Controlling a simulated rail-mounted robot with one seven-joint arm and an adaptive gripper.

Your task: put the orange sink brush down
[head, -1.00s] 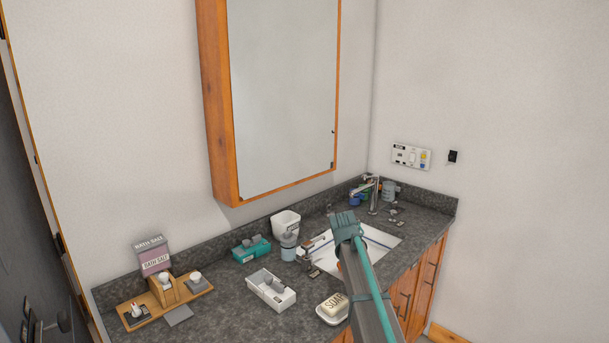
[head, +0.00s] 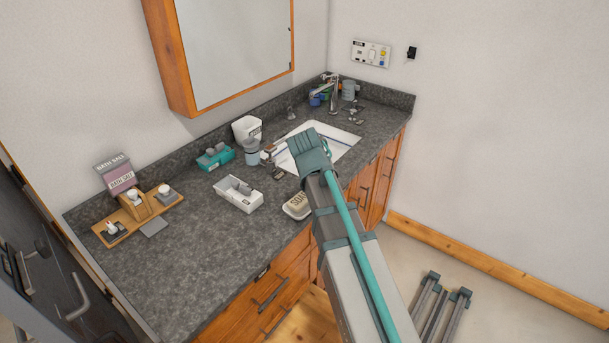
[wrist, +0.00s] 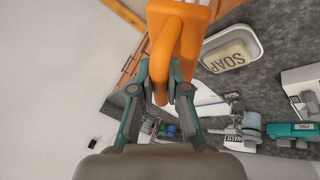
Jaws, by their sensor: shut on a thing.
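The orange sink brush (wrist: 176,38) shows at the top of the wrist view as an orange head and handle, with a little white at its upper edge. My gripper (wrist: 164,88) is shut on its handle, one dark fingertip on each side. In the wrist view the brush appears beside the soap dish, and I cannot tell how high it is above the counter. In the head view my own arm hides the brush and the fingertips. The dark grey stone counter (head: 185,240) lies to the left of my arm.
Soap in a white dish (head: 297,206) sits near the counter's front edge, beside my arm. A white caddy (head: 238,195), teal box (head: 214,157), white cup (head: 246,129) and wooden tray (head: 113,240) stand on the counter. The sink (head: 338,142) is behind. The front left counter is clear.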

